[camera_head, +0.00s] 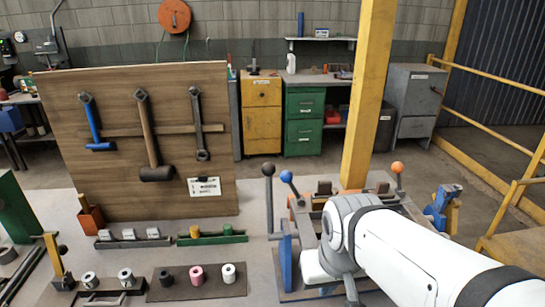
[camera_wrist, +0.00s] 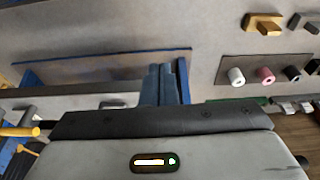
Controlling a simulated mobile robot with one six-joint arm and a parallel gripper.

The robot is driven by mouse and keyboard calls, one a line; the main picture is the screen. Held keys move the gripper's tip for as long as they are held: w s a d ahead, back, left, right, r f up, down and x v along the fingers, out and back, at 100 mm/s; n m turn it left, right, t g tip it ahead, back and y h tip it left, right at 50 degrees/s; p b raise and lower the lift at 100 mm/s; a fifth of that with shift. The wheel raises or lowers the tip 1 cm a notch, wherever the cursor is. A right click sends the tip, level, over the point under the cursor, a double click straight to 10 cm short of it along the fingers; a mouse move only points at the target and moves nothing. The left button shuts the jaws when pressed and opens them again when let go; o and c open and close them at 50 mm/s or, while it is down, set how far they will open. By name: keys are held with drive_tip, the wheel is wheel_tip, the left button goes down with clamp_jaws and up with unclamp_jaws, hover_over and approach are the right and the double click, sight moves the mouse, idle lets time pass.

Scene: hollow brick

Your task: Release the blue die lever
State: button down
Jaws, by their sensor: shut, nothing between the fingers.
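The blue-knobbed lever (camera_head: 287,178) stands on the bench fixture in the head view, its arm slanting down to the right behind a black-knobbed lever (camera_head: 268,170). A blue upright plate (camera_head: 286,262) stands at the fixture's left side. My gripper (camera_wrist: 159,68) shows in the wrist view with its narrow fingers together, beside a blue plate (camera_wrist: 184,78); I cannot tell whether they touch. No lever knob is clear in the wrist view. In the head view, my white arm hides the gripper and much of the fixture.
An orange-knobbed lever (camera_head: 397,168) stands at the fixture's right. A yellow post (camera_head: 367,95) rises behind it. A tool board (camera_head: 140,190) and a dark mat with small cylinders (camera_head: 165,292) are to the left. Bare bench top (camera_head: 258,235) lies between mat and fixture.

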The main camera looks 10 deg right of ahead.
drive_tip(key=shift+w+d, duration=0.1)
drive_tip(key=shift+r, duration=0.1)
drive_tip(key=w+d+r+m+t+y+p, duration=0.15)
drive_tip(key=w+d+r, duration=0.25)
drive_tip(key=w+r, duration=0.55)
drive_tip(key=w+d+r+t+y, duration=0.1)
drive_tip(key=w+d+r+y, duration=0.15)
drive_tip(key=w+r, duration=0.65)
drive_tip(key=x, duration=0.5)
drive_tip(key=w+p+x, duration=0.1)
drive_tip(key=x, duration=0.4)
drive_tip(key=r+x, duration=0.1)
drive_tip(key=x, duration=0.5)
drive_tip(key=shift+w+a+f+p, duration=0.15)
drive_tip(key=shift+w+a+p, duration=0.05)
drive_tip(key=shift+a+p, duration=0.1)
